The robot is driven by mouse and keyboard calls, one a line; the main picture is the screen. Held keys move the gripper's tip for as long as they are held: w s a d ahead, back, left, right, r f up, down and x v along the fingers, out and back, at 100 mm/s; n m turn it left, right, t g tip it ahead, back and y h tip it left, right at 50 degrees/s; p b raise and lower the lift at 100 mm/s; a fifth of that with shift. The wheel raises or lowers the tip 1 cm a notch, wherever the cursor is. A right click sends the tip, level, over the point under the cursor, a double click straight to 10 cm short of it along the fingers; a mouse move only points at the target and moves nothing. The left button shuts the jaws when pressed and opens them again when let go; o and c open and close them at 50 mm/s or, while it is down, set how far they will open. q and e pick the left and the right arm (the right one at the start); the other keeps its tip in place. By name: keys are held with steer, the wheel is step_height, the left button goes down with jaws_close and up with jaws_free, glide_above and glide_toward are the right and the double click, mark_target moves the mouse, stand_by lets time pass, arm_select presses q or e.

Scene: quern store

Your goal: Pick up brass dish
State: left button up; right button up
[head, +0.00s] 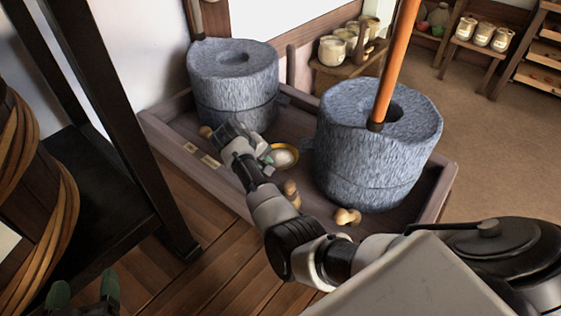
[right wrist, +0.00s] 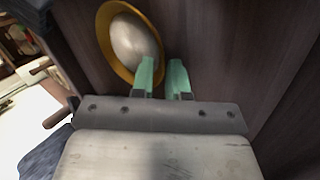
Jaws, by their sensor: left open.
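The brass dish (head: 283,156) sits in the wooden tray between the two stone querns, with a pale, rounded content in it. In the right wrist view the dish (right wrist: 104,45) is at upper left, its rim close to the fingertips. My right gripper (right wrist: 162,70) has green fingers a little apart, with dark wood showing between them. Its left finger overlaps the rim in the picture; contact cannot be told. In the head view my right gripper (head: 228,133) is just left of the dish. My left gripper (head: 84,288) is open and empty at the lower left, far from the dish.
The left quern (head: 233,90) and the right quern (head: 372,160), with an orange pole (head: 398,60), flank the dish. Knobby brown pieces (head: 347,217) lie in the tray (head: 190,165). A black stand (head: 95,200) is at left. Jars (head: 332,50) stand behind.

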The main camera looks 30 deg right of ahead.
arm_select(q)
steer(key=shift+w+d+r+t+h, duration=0.1)
steer(key=shift+r+t+h, duration=0.1)
steer(key=shift+r+t, duration=0.3)
steer(key=shift+w+d+r+t+h, duration=0.1)
steer(key=shift+r+t+h, duration=0.15)
steer(key=shift+r, duration=0.3)
steer(key=shift+s, duration=0.1)
